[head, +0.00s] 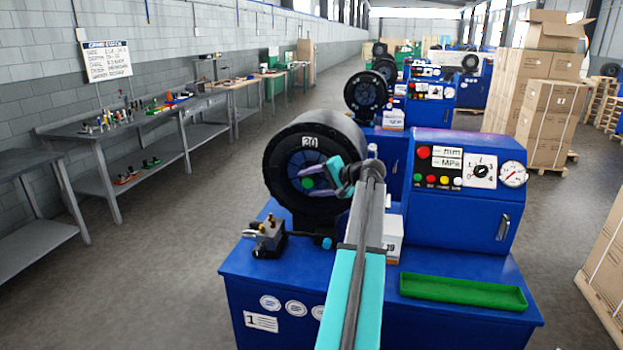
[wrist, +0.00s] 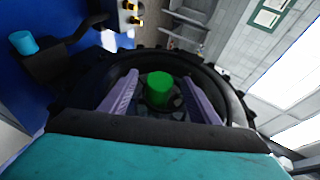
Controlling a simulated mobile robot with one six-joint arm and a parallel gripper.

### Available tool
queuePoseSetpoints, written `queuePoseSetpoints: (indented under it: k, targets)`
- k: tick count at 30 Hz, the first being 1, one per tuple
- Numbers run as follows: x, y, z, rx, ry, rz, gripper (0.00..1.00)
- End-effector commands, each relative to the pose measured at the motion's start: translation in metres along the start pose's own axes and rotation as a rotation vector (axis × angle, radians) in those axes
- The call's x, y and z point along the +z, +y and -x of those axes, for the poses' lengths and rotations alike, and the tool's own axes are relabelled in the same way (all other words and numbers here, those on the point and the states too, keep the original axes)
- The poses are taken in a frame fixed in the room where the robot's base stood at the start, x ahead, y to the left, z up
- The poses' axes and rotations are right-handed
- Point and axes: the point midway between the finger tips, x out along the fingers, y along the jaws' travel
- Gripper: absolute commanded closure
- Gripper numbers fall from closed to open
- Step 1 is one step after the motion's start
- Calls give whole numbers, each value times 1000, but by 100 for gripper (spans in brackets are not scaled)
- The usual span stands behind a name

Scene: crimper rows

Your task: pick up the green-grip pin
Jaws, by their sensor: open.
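The green-grip pin (head: 308,183) sits in the middle of the round black crimper head marked 20. In the wrist view its green grip (wrist: 159,88) shows end-on, between and just beyond my fingertips. My gripper (head: 325,180) is in front of the crimper head (head: 290,140). In the wrist view my gripper (wrist: 155,92) has its two purple fingers apart, one on each side of the green grip. I see no clear contact between fingers and grip. The rest of the pin is hidden inside the opening.
The crimper stands on a blue bench (head: 260,275) with a control box (head: 465,190) and a green tray (head: 462,292) on the right. A small black fixture (head: 265,238) with brass parts stands below the head at left. A grey workbench (head: 130,120) with tools lines the wall.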

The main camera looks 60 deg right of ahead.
Motion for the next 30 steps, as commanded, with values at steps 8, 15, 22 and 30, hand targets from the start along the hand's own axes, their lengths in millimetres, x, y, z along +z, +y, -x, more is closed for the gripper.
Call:
queuePoseSetpoints:
  k: [8, 15, 22, 30]
  targets:
    - [0, 0, 0, 0, 0, 0, 58]
    - [0, 0, 0, 0, 0, 0, 98]
    - [0, -1, 0, -2, 1, 1, 100]
    - [-2, -5, 2, -2, 1, 2, 100]
